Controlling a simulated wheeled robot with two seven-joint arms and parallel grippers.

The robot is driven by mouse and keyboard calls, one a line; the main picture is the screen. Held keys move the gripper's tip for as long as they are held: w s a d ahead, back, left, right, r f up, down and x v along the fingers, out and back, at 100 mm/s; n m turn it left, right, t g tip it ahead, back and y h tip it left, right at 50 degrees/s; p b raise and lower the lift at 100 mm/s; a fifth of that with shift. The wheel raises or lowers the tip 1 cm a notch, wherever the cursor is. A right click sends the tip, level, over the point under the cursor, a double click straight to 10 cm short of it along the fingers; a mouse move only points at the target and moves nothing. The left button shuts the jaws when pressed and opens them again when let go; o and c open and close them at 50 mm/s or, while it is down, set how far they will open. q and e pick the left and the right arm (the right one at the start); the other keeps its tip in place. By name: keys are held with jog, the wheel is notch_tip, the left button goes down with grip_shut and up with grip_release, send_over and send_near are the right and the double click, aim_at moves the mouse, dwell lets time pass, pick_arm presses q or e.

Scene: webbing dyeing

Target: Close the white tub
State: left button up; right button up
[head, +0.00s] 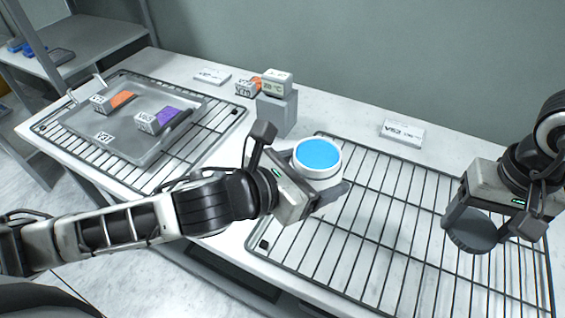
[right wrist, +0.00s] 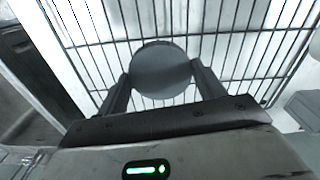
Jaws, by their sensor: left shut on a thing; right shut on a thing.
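The white tub (head: 318,176) is a small round pot with bright blue contents at its open top. My left gripper (head: 306,190) is shut on it and holds it upright over the left end of the right-hand wire rack. The grey round lid (head: 470,233) is in my right gripper (head: 462,215), over the right part of that rack and apart from the tub. In the right wrist view the lid (right wrist: 161,70) shows as a grey disc between the two fingers of my right gripper (right wrist: 160,82).
The right wire rack (head: 400,215) is otherwise bare. A label block (head: 402,133) lies behind it. A grey block (head: 277,112) with a small display stands behind the tub. A grey tray (head: 125,140) with orange and purple pieces sits on the left rack.

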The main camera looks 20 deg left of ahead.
pick_arm(q)
jog(key=shift+d+r+m+g+h, duration=0.15)
jog(key=shift+d+m+g+h, duration=0.35)
jog(key=shift+d, duration=0.55)
pick_arm(e)
jog(key=w+a+r+n, duration=0.1)
jog(key=w+a+r, duration=0.1)
jog(key=a+r, duration=0.35)
jog(key=w+a+r+n, duration=0.1)
jog(key=w+a+r, duration=0.15)
jog(key=a, duration=0.55)
notch_tip(320, 180, up, 6)
jog(key=n, duration=0.1)
send_over(332, 158)
jog(key=shift+w+d+r, duration=0.1)
jog(key=shift+w+d, duration=0.15)
jog(key=shift+d, duration=0.05)
jog(key=shift+s+a+r+n, duration=0.2)
jog(key=shift+a+r+n, duration=0.05)
jog(key=shift+a+n, duration=0.1)
jog(key=shift+f, duration=0.15)
jog(key=shift+f, duration=1.9)
